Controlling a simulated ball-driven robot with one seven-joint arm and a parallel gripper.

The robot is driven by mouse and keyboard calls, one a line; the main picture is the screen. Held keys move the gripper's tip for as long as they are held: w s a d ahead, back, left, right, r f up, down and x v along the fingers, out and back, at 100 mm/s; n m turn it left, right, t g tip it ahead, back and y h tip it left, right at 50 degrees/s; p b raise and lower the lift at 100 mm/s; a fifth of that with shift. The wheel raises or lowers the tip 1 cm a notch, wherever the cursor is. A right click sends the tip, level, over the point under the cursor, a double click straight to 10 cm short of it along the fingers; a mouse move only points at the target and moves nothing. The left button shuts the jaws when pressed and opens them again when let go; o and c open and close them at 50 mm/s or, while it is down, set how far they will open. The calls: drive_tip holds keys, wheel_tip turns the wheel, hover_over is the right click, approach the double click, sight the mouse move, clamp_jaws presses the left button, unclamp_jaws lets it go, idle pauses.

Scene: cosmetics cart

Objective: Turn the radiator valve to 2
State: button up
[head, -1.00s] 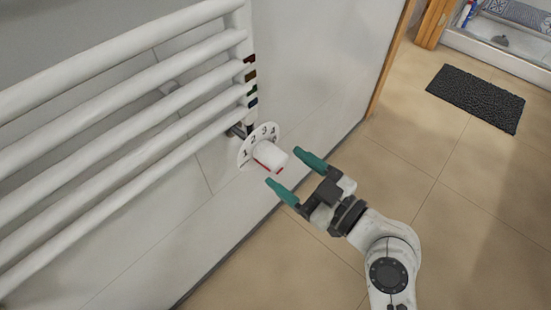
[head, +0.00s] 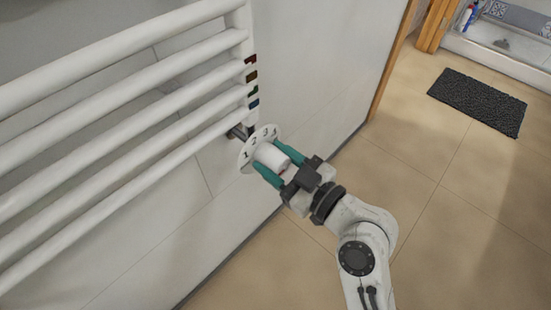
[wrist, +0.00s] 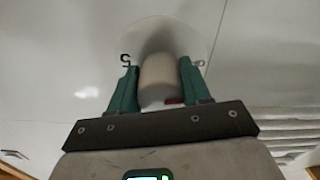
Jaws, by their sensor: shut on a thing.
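The radiator valve is a white knob (head: 269,156) on a round white dial (head: 244,158) marked with the numbers 1 to 4 in the head view. It sits below the radiator's right end. My gripper (head: 274,163) is shut on the knob, with one teal finger on each side of it. In the wrist view the knob (wrist: 158,78) stands between the two fingers (wrist: 158,88), with a small red mark low at its right. A 5 shows on the dial to its left. Which number the red mark points to cannot be told.
The white towel radiator (head: 130,112) runs along the wall to the left of the valve. Small coloured pieces (head: 252,85) are at its right end. A dark mat (head: 478,101) lies on the tiled floor at the right. The floor between is clear.

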drive_tip(key=c, duration=0.4)
drive_tip(key=shift+c, duration=0.2)
drive_tip(key=shift+m, duration=0.3)
drive_tip(key=shift+r+m+p, duration=0.15)
drive_tip(key=shift+m+p, duration=0.75)
drive_tip(key=m+p, duration=0.3)
drive_tip(key=m, duration=0.1)
drive_tip(key=shift+m, duration=0.3)
drive_tip(key=m+p, duration=0.3)
drive_tip(key=m, duration=0.2)
drive_tip(key=shift+s+p, duration=0.15)
drive_tip(key=shift+p, duration=0.2)
drive_tip(key=shift+m+p, duration=1.05)
drive_tip(key=shift+m, duration=0.85)
drive_tip(key=shift+f, duration=0.2)
